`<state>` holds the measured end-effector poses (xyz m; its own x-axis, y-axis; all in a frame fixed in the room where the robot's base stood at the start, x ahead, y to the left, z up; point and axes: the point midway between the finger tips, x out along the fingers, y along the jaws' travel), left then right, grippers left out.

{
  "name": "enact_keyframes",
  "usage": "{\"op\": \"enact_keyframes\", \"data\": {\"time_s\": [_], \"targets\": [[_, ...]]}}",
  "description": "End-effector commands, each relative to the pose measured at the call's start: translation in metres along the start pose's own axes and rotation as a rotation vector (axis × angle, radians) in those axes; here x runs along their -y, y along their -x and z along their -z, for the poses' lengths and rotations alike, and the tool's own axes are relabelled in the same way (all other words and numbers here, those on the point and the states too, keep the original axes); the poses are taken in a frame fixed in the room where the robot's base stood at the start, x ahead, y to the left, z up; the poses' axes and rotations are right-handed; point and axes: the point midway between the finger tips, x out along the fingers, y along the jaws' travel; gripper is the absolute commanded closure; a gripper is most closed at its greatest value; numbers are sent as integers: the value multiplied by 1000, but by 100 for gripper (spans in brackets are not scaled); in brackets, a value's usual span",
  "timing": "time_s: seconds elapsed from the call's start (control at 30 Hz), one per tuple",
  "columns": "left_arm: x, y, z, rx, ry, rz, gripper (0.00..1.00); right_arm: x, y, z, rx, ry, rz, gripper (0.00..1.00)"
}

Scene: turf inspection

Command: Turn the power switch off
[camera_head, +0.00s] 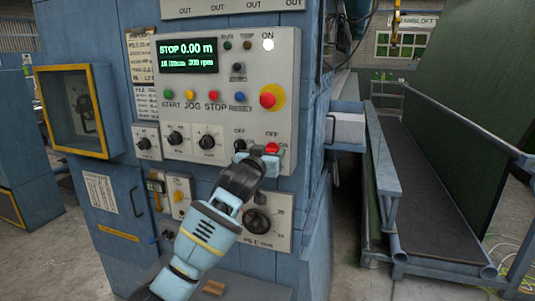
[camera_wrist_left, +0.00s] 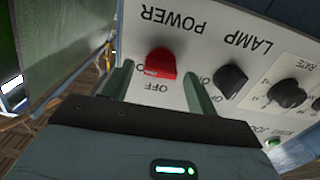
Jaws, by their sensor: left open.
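The red power switch (camera_wrist_left: 161,62) sits on the pale panel, under the word POWER, which appears upside down in the left wrist view. OFF is printed beside it. In the head view the red switch (camera_head: 272,148) shows just above my left gripper (camera_head: 257,158). My left gripper is open in the left wrist view (camera_wrist_left: 157,72), with one green finger on each side of the switch. I cannot tell whether the fingers touch it. The switch's pointing direction is unclear. My right gripper is not in view.
The black lamp knob (camera_wrist_left: 230,79) is close beside one finger; a rate knob (camera_wrist_left: 287,94) is farther along. The control panel (camera_head: 285,90) also has a lit display (camera_head: 188,56), a large red button (camera_head: 268,97) and a white light (camera_head: 268,44). A railed walkway (camera_head: 425,180) stands at right.

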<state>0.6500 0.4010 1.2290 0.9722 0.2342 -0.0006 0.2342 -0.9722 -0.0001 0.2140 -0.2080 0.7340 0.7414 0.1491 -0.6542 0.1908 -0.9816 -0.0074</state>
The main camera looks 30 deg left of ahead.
Motion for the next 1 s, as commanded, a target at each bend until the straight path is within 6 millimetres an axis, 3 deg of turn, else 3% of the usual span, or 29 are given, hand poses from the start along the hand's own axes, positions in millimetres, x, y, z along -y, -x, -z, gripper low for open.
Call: {"op": "enact_keyframes", "data": {"time_s": [0.1, 0.43, 0.77, 1.0], "targets": [[0, 0, 0, 0, 0, 0, 44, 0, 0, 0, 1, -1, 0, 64], [0, 0, 0, 0, 0, 0, 86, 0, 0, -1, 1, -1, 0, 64], [-1, 0, 0, 0, 53, -1, 86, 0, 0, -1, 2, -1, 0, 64], [0, 0, 0, 0, 207, -2, 86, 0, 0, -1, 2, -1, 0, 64]]}}
